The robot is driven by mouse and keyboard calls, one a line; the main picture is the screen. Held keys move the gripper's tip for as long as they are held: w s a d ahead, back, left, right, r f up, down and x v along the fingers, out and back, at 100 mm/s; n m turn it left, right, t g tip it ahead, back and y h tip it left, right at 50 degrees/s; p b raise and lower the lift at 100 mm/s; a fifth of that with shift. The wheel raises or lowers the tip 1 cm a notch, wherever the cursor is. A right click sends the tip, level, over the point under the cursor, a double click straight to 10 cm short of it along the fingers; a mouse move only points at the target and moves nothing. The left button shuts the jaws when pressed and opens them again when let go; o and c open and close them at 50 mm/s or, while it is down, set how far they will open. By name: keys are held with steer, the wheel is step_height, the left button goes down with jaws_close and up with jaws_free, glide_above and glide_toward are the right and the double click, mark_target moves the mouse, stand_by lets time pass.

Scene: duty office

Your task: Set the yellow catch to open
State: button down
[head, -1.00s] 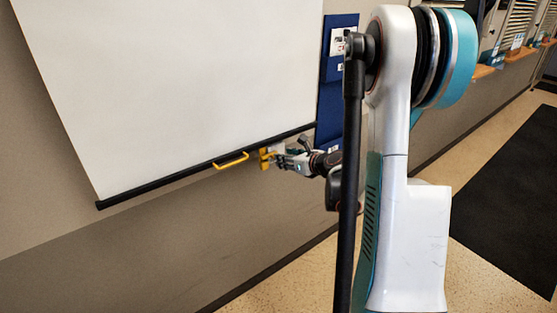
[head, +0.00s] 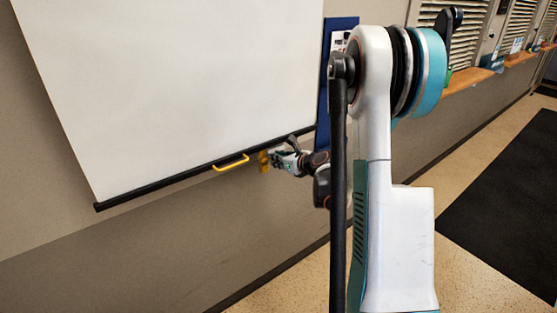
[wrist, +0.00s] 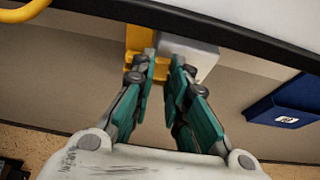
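The yellow catch (head: 263,161) is on the wall just under the right part of the white screen's black bottom bar. In the wrist view it shows as a yellow plate (wrist: 138,40) beside a pale grey block (wrist: 190,52). My gripper (wrist: 164,64) points up at the catch, with its two teal-padded fingers apart and a narrow gap between them. The left fingertip overlaps the lower part of the yellow plate in the picture; I cannot tell whether it touches. In the head view my gripper (head: 272,157) hides the catch's right side. The catch's setting cannot be read.
The white screen (head: 180,80) hangs at left with a black bottom bar (head: 150,189) and a yellow handle (head: 232,162) left of the catch. A blue panel (head: 323,110) is right of the screen; a blue box (wrist: 285,105) shows at right in the wrist view. The wall below is bare.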

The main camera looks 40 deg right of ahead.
steer(key=d, duration=0.3)
steer(key=shift+d, duration=0.25)
steer(key=c, duration=1.6)
jaws_free()
steer(key=shift+d, duration=0.2)
steer(key=shift+o, duration=0.2)
steer(key=shift+s+a, duration=0.1)
steer(key=v, duration=1.2)
steer(key=shift+r, duration=0.1)
